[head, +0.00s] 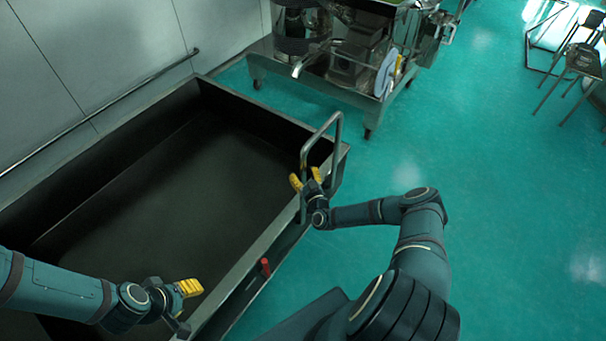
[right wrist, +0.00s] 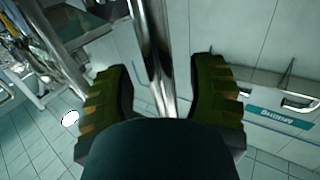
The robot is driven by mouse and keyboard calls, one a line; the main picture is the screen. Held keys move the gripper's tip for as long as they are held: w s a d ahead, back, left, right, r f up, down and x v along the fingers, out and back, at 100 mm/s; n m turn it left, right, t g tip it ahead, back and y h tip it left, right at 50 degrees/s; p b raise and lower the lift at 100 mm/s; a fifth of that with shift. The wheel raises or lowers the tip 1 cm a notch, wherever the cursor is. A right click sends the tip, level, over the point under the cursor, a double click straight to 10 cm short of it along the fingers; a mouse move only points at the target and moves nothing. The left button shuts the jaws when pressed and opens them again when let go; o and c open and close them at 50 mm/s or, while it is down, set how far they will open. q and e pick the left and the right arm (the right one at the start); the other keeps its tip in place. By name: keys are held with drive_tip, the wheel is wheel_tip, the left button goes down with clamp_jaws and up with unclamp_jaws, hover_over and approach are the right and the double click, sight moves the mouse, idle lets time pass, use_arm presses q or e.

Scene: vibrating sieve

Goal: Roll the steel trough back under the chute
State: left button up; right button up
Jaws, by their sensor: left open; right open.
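The steel trough (head: 268,117) is a long, dark, empty open box standing along the wall in the head view. A bent metal tube handle (head: 339,135) rises at its far right corner. My right gripper (head: 305,179) is at this handle, its yellow fingers open. In the right wrist view the handle's upright tube (right wrist: 152,60) stands between the two open fingers (right wrist: 160,100); contact cannot be told. My left gripper (head: 190,287) is open over the trough's near right side. The sieve machine (head: 345,65) stands beyond the trough's far end; I cannot make out the chute clearly.
A red-handled part (head: 265,267) sits on the trough's right side. A rail (head: 110,103) runs along the wall at left. Stools (head: 578,62) stand at far right. The green floor (head: 500,190) to the right is clear.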

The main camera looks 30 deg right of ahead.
drive_tip(key=shift+w+d, duration=0.1)
drive_tip(key=shift+w, duration=0.3)
clamp_jaws()
drive_tip(key=shift+d, duration=0.1)
